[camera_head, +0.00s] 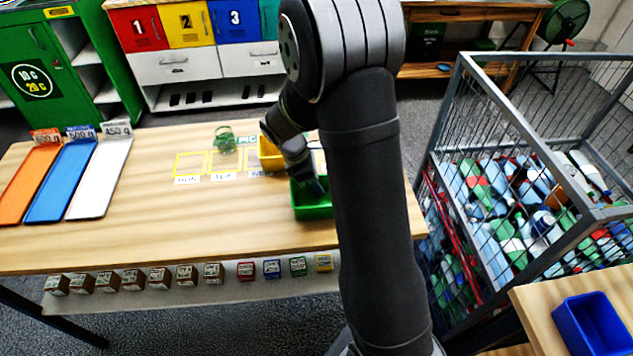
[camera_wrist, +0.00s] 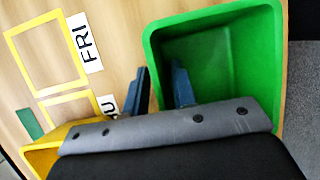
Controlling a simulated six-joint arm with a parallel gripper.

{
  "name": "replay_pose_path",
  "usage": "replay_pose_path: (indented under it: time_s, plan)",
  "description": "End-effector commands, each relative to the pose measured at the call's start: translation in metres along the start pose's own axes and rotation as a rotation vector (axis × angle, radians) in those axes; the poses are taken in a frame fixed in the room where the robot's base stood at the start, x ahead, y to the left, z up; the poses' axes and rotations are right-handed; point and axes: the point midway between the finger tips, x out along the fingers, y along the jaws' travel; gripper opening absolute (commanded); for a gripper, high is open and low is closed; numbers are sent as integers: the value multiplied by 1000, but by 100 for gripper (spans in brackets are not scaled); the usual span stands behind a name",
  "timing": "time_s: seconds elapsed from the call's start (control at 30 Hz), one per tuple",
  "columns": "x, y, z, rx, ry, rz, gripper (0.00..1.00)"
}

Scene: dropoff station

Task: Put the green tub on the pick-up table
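The green tub (camera_head: 312,205) stands on the large wooden table (camera_head: 140,215), near its right end and partly hidden by my arm. In the wrist view the green tub (camera_wrist: 225,50) is empty. My gripper (camera_wrist: 160,90) is at its left wall, with one dark blue finger outside the wall and the other inside. The fingers are apart, with a gap around the rim. In the head view my gripper (camera_head: 315,185) reaches down at the tub. A smaller wooden table (camera_head: 540,315) shows at the bottom right. No label shows which table is the pick-up table.
A yellow tub (camera_head: 270,153) stands just behind the green one. A blue tub (camera_head: 595,325) sits on the smaller table. A wire cage (camera_head: 480,230) full of bottles stands between the tables. Orange, blue and white trays (camera_head: 100,180) lie at left.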

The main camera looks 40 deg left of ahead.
Motion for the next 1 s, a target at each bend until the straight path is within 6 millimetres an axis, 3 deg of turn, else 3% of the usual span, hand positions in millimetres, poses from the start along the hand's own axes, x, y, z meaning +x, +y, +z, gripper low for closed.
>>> replay_pose_path:
  time_s: [0.17, 0.4, 0.6, 0.8, 1.0]
  plan:
    - [-22, 1, 1, 1, 1, 5, 24]
    - [-75, 1, 0, 0, 2, 6, 24]
    - [-108, 1, 1, 0, 1, 4, 24]
    - [-122, 0, 0, 0, 1, 1, 24]
    - [-122, 0, 0, 0, 1, 1, 24]
